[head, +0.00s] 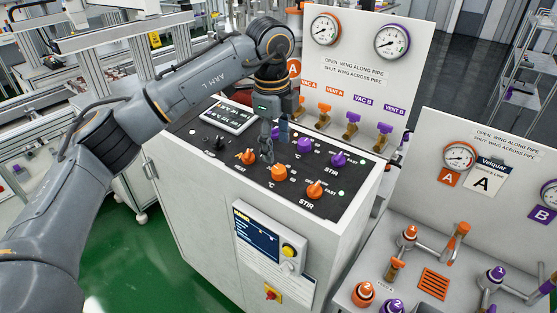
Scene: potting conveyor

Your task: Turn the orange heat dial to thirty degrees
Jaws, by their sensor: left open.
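The orange dials sit in the front row of a black control panel (222,167) on a white cabinet. The left orange dial (248,158) is by small print that seems to read HEAT. The middle orange dial (279,173) has a °C mark beside it. The right orange dial (315,190) is marked STIR. My left gripper (270,150) points down, open, over the panel between the left and middle orange dials. Its tips are close to the middle dial; I cannot tell if they touch. The scale numbers and pointer angles are too small to read. My right gripper is not in view.
Purple dials (338,159) stand in the row behind. A gauge board (345,75) with valve handles rises behind the panel. A box with a yellow button (288,250) is on the cabinet front. A pipe bench (410,285) stands at right.

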